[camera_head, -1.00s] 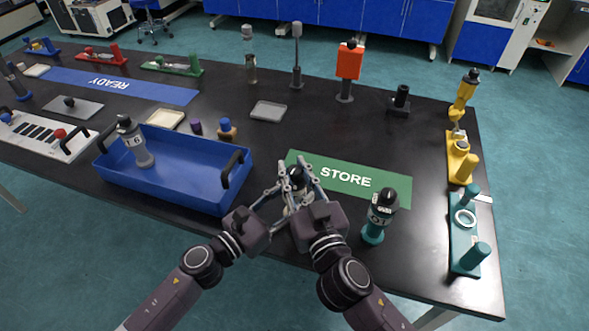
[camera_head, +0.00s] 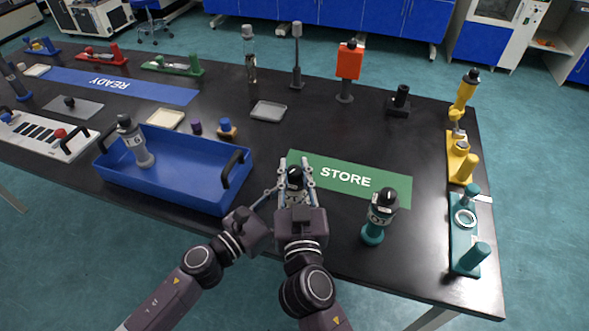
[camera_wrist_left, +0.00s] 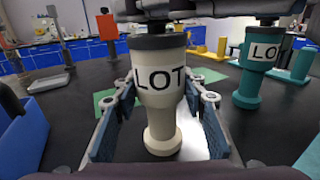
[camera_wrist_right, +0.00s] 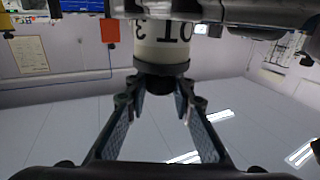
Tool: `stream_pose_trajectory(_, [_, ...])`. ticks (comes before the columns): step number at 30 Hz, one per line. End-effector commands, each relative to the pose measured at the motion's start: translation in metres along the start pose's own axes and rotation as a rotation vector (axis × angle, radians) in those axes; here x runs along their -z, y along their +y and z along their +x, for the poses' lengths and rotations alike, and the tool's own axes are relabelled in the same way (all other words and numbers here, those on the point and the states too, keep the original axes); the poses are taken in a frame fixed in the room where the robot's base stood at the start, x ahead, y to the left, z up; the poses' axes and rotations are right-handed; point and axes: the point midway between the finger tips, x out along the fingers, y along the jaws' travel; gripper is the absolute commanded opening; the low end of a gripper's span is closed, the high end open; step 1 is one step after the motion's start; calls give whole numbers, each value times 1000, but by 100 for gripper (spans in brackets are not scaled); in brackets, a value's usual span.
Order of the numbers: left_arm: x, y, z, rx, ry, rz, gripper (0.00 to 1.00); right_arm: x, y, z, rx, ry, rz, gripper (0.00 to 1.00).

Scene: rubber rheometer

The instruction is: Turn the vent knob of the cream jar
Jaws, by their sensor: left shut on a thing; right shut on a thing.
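The cream jar (camera_wrist_left: 158,85) stands upright at the table's front, with "LOT" on its body and a dark collar above. In the head view its black vent knob (camera_head: 296,173) shows between my right gripper's fingers. My left gripper (camera_head: 283,203) is shut on the jar, one finger on each side below the lettered part. My right gripper (camera_head: 296,166) is above it, shut on the knob. The right wrist view shows the knob (camera_wrist_right: 160,82) between the fingers and the jar body (camera_wrist_right: 160,42) upside down. The knob's pointer is hidden.
A teal jar (camera_head: 374,230) stands close to the right. A green STORE mat (camera_head: 385,182) lies behind it. A blue tray (camera_head: 190,186) with a grey jar (camera_head: 138,148) is at the left. Teal (camera_head: 464,240) and yellow (camera_head: 455,160) stands line the right edge.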

Motion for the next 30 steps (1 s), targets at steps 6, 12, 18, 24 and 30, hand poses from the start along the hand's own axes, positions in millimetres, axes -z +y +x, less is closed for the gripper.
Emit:
stream_pose_trajectory(6, [1, 0, 0, 1, 1, 1, 10, 0, 0, 0, 1, 1, -1, 41])
stream_pose_trajectory(12, [1, 0, 0, 0, 1, 1, 10, 0, 0, 0, 1, 0, -1, 41])
stream_pose_trajectory(18, [1, 0, 0, 0, 1, 0, 10, -1, 0, -9, 1, -1, -1, 41])
stream_pose_trajectory(24, [1, 0, 0, -1, 1, 0, 10, -2, 0, -39, 1, -4, -1, 41])
stream_pose_trajectory(30, [1, 0, 0, -1, 1, 0, 10, -2, 0, -78, 2, -4, -2, 41])
